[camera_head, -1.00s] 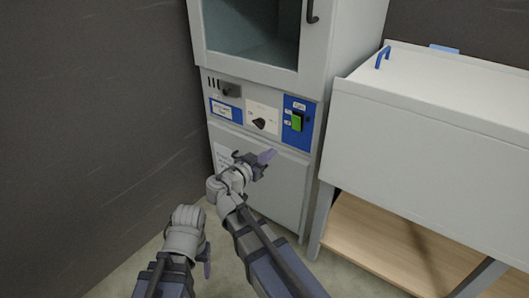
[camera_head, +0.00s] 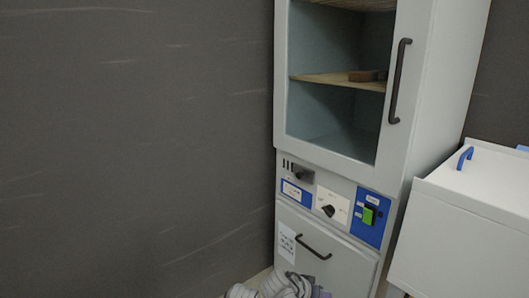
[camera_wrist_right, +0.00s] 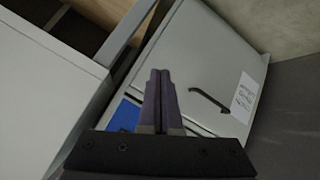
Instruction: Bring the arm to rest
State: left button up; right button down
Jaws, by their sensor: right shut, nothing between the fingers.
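My right arm's wrist (camera_head: 283,286) shows at the bottom edge of the head view, in front of the cabinet's lower door, with most of the arm below the frame. In the right wrist view my right gripper (camera_wrist_right: 160,100) has its two dark fingers together with nothing between them. They are apart from the cabinet's lower door (camera_wrist_right: 210,60), which lies beyond them. My left gripper cannot be made out in the head view.
A tall grey cabinet (camera_head: 425,90) has a shut glass door with a black handle (camera_head: 399,80). Its panel holds a dial (camera_head: 327,210) and a green switch (camera_head: 369,215). A brown block (camera_head: 366,75) lies on its shelf. A white bench (camera_head: 465,215) stands right; a dark wall (camera_head: 130,150) is left.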

jog(key=s+a+f+n+g+y+p, duration=0.4)
jog(key=s+a+n+y, duration=0.4)
jog(key=s+a, duration=0.45)
notch_tip(320, 180, up, 37)
jog(key=n+g+p, duration=0.1)
jog(key=p, duration=3.5)
jog(key=shift+s+d+r+h, duration=0.15)
jog(key=shift+s+d+h, duration=0.05)
jog(key=shift+h, duration=0.2)
